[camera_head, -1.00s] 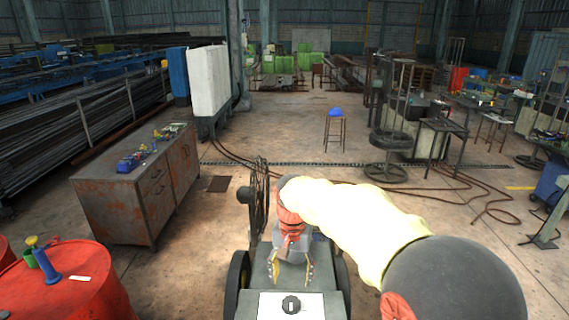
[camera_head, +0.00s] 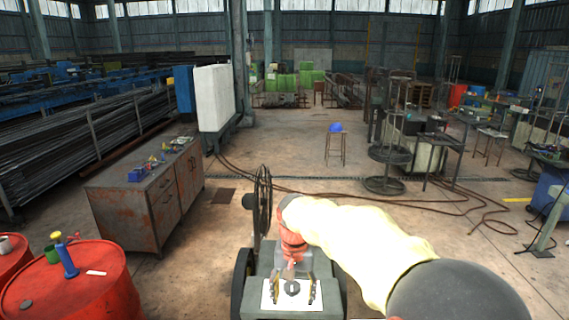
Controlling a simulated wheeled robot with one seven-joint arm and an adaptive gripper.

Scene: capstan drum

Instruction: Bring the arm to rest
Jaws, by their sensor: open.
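My arm, in a pale yellow sleeve, reaches in from the lower right of the head view and bends down at a red wrist. My gripper (camera_head: 290,292) points down, its two fingers spread apart and empty. It hangs in front of or over a white panel (camera_head: 292,306) on a grey machine (camera_head: 290,316). A dark round knob (camera_head: 292,287) on the panel shows between the fingers. I cannot tell whether the fingers touch the knob or panel. A dark spoked wheel (camera_head: 263,205) stands upright at the machine's left, close to my wrist.
A rusty metal cabinet (camera_head: 150,205) with small items on top stands at left. A red barrel (camera_head: 75,285) with bottles is at lower left. A stool (camera_head: 336,148) with a blue object stands ahead. Hoses (camera_head: 440,205) lie on the floor at right.

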